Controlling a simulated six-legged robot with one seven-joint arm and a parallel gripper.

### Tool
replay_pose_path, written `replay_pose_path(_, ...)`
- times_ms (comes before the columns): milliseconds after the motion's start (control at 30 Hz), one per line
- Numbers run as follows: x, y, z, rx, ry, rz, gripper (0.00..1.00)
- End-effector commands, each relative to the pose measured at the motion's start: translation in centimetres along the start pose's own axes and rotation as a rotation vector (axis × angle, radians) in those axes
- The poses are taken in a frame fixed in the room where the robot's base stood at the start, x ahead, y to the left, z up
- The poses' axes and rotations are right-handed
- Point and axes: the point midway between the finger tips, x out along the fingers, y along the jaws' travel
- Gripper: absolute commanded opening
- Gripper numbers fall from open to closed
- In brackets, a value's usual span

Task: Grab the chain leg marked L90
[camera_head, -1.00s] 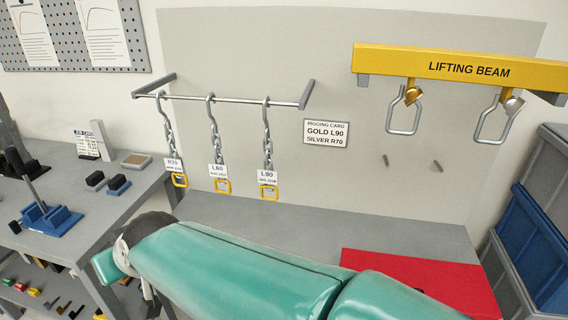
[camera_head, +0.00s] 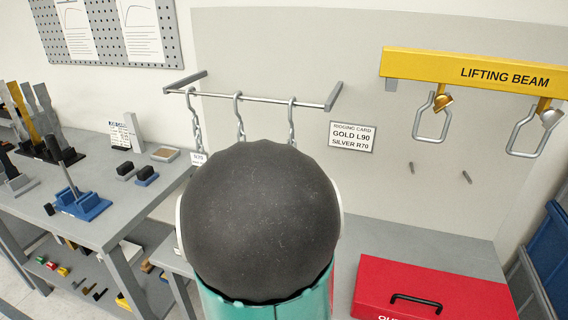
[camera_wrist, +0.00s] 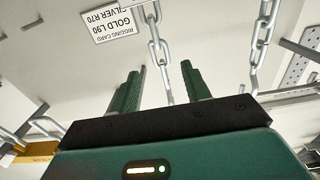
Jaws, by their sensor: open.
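The L90 chain leg (camera_head: 291,128) is the rightmost of three on the rail. Only its upper part shows in the head view; my arm hides its lower links and tag. In the upside-down wrist view, the chain nearest the rigging card, which fits L90 (camera_wrist: 155,36), runs down between the fingers of my gripper (camera_wrist: 162,70). The fingers are open on either side of it, with gaps showing. Its tag cannot be read there. In the head view the gripper is hidden behind my arm.
The L60 chain (camera_wrist: 262,35) hangs beside it, outside the fingers. The R70 chain (camera_head: 195,128) hangs farther left. The rail (camera_head: 260,99) is above. The rigging card (camera_head: 352,137) is on the panel. The lifting beam (camera_head: 470,68) and red case (camera_head: 430,285) are to the right.

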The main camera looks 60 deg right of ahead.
Motion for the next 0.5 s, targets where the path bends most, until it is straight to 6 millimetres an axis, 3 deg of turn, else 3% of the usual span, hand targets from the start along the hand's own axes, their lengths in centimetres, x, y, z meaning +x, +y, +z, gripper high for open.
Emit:
replay_pose_path(200, 3.8, -0.1, 0.1, 0.0, -0.001, -0.003, 0.47)
replay_pose_path(500, 6.6, -0.2, 0.3, -0.001, -0.002, -0.006, 0.47)
